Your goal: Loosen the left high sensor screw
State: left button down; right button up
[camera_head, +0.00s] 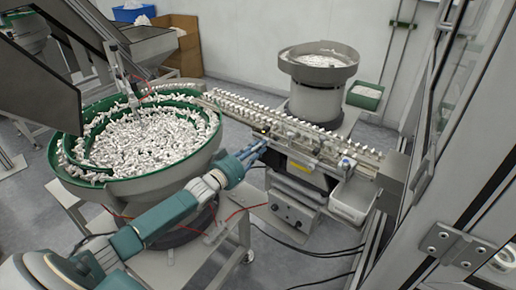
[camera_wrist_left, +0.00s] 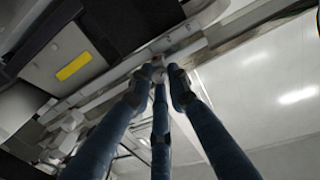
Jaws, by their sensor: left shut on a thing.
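My left gripper (camera_head: 256,150) reaches in from the lower left, at the near side of the conveyor rail (camera_head: 290,122). My right gripper is in neither view.
A large green-rimmed bowl (camera_head: 75,178) full of white parts stands left of my arm. A smaller bowl feeder (camera_head: 318,90) stands behind the rail. A white bin (camera_head: 350,204) sits below the rail's right end. A glazed frame (camera_head: 470,150) stands at right.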

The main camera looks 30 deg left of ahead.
pick_arm(q)
jog(key=c, duration=1.6)
grip_release()
jog(key=shift+c, duration=0.2)
jog(key=s+a, duration=0.1)
jog(key=s, duration=1.1)
jog(key=shift+a, duration=0.3)
